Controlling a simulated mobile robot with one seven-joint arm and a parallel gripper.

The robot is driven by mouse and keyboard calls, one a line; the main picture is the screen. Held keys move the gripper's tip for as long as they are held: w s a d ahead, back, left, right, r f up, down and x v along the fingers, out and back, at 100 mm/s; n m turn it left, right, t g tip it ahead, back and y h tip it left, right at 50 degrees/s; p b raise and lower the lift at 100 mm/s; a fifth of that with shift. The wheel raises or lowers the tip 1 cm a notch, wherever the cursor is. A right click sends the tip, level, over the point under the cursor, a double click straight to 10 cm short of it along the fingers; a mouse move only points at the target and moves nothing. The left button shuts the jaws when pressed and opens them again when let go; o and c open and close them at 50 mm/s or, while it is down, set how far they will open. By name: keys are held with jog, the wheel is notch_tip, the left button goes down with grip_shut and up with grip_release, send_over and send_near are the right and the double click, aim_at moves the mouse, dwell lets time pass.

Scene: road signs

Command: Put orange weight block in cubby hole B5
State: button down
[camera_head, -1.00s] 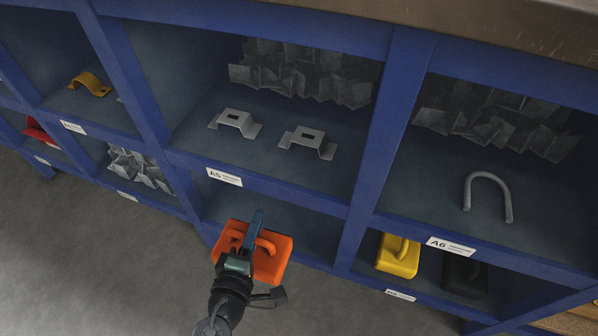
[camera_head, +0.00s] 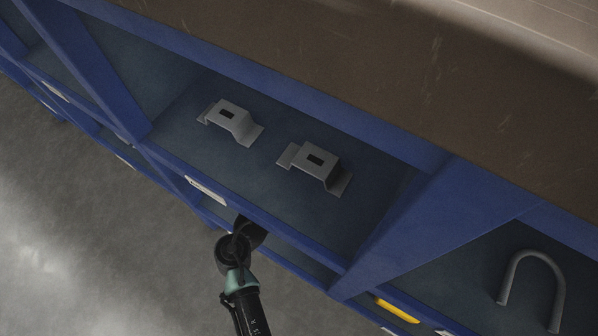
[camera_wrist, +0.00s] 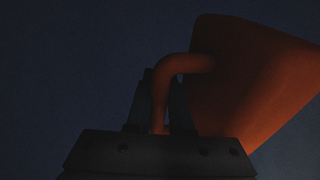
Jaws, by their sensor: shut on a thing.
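The orange weight block (camera_wrist: 250,80) fills the right of the wrist view, its curved handle between the fingers of my gripper (camera_wrist: 160,100). My gripper is shut on that handle. In the head view the gripper and block are hidden under the upper shelf. My dark wrist shows at the opening of the lower cubby (camera_head: 298,254), directly below the one labelled A5 earlier. Its own label is not readable. I cannot tell whether the block touches the cubby floor; the wrist view is dark.
Two grey brackets (camera_head: 232,122) (camera_head: 316,167) lie in the cubby above. A grey U-shaped bar (camera_head: 533,270) lies in the upper right cubby. A yellow block (camera_head: 397,311) partly shows in the lower right cubby. A blue upright (camera_head: 430,225) separates the columns.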

jog(key=shift+f+b, duration=2.55)
jog(key=shift+f, duration=1.35)
jog(key=shift+f, duration=0.15)
jog(key=c, duration=0.8)
grip_release()
jog(key=shift+f, duration=0.15)
jog(key=shift+s+a+r, duration=0.1)
jog(key=shift+s+r, duration=0.05)
jog(key=shift+r, duration=0.05)
jog(key=p+v, duration=0.5)
jog(key=v, duration=0.6)
jog(key=shift+s+a, duration=0.2)
jog(key=shift+s, duration=0.1)
